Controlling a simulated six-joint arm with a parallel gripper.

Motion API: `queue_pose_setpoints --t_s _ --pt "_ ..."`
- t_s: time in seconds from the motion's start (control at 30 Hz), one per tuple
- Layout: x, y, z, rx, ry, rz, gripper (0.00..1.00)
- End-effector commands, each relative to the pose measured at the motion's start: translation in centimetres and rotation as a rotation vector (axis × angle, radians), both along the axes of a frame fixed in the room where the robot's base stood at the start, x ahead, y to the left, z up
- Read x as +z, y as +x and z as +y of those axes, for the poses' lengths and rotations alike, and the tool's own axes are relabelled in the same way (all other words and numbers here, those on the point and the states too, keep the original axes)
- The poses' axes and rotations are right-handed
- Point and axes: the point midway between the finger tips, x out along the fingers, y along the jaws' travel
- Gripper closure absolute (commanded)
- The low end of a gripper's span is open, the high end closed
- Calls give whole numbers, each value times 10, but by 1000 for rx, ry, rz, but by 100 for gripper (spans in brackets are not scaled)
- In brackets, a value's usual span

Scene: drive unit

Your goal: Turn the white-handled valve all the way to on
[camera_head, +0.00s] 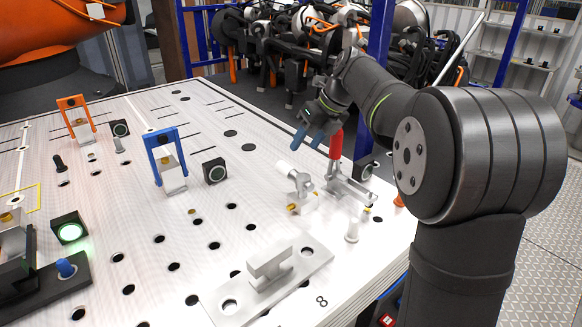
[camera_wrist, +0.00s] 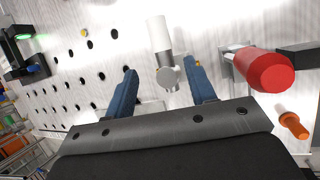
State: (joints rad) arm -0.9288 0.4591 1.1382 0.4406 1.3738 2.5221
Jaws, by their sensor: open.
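The valve (camera_head: 301,189) stands near the right part of the white perforated table, a metal body with a white handle (camera_head: 285,169) pointing to the upper left. In the wrist view the white handle (camera_wrist: 158,34) points up from the round metal hub (camera_wrist: 168,74). My gripper (camera_head: 308,137) is open and empty, its blue fingers above and behind the valve in the head view. In the wrist view my gripper (camera_wrist: 159,68) has the hub between its fingertips in the picture, closer to the right finger. I cannot tell how far below the fingertips the valve lies.
A toggle clamp with a red handle (camera_head: 336,143) stands close right of the valve, beside my right finger in the wrist view. An orange peg (camera_wrist: 291,120) is nearby. A metal block on a plate (camera_head: 268,276) lies in front. Blue (camera_head: 166,158) and orange-framed stations stand left.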

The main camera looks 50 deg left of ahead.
Motion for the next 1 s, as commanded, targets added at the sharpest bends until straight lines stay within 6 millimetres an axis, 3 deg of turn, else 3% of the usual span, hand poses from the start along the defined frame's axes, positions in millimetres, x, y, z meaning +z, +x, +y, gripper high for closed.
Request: queue_pose_setpoints --t_s 0.2,0.43,0.6,0.9,1.0 --pt "-44 -12 19 1 -2 2 50" --pt "-77 -20 33 1 0 2 50" --pt "-87 -22 37 0 1 0 50" --pt "-88 -23 38 -1 2 0 50" --pt "-88 -23 38 -1 2 0 69"
